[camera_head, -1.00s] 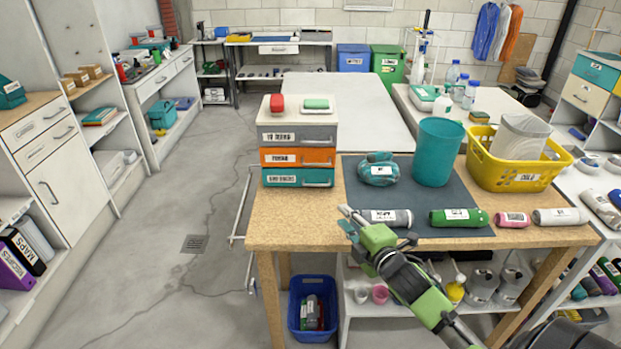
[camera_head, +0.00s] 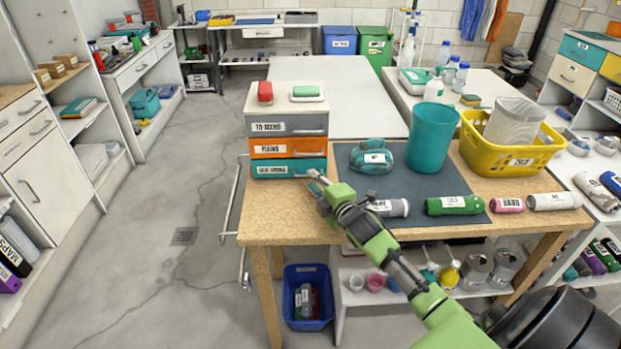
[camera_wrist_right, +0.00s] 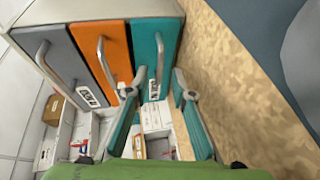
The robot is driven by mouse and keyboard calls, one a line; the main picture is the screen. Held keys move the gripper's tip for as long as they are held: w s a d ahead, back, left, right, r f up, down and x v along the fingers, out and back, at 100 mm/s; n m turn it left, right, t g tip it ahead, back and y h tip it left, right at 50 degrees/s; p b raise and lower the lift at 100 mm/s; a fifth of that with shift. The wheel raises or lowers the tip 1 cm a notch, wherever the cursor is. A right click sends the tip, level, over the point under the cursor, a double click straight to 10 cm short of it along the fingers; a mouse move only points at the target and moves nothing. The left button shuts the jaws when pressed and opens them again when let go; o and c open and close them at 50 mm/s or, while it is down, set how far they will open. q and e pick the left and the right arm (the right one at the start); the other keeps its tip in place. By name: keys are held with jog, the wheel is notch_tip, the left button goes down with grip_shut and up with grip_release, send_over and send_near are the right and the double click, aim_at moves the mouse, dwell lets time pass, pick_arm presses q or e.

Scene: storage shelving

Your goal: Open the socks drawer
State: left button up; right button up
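A small drawer unit (camera_head: 285,103) stands at the table's left end with three stacked drawers, all shut. The top drawer (camera_head: 285,125) is grey, the middle one (camera_head: 262,149) orange, the bottom one (camera_head: 262,162) teal. Each has a bar handle and a white label; I cannot read the labels surely. My right gripper (camera_head: 318,181) is at the front of the teal drawer, near its right end. In the right wrist view, the right gripper (camera_wrist_right: 160,80) is open, with the teal drawer's handle (camera_wrist_right: 160,55) between its fingertips. Neither finger clearly touches it. My left gripper is not in view.
A red item (camera_head: 265,92) and a green one (camera_head: 306,92) lie on the unit. A dark mat (camera_head: 440,178) holds a teal bundle (camera_head: 371,157), a teal bin (camera_head: 432,138) and rolled cloths. A yellow basket (camera_head: 540,160) stands right. The tabletop before the drawers is clear.

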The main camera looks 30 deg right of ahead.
jog(key=shift+w+d+f, duration=0.1)
jog(key=shift+w, duration=0.55)
jog(key=shift+x, duration=0.8)
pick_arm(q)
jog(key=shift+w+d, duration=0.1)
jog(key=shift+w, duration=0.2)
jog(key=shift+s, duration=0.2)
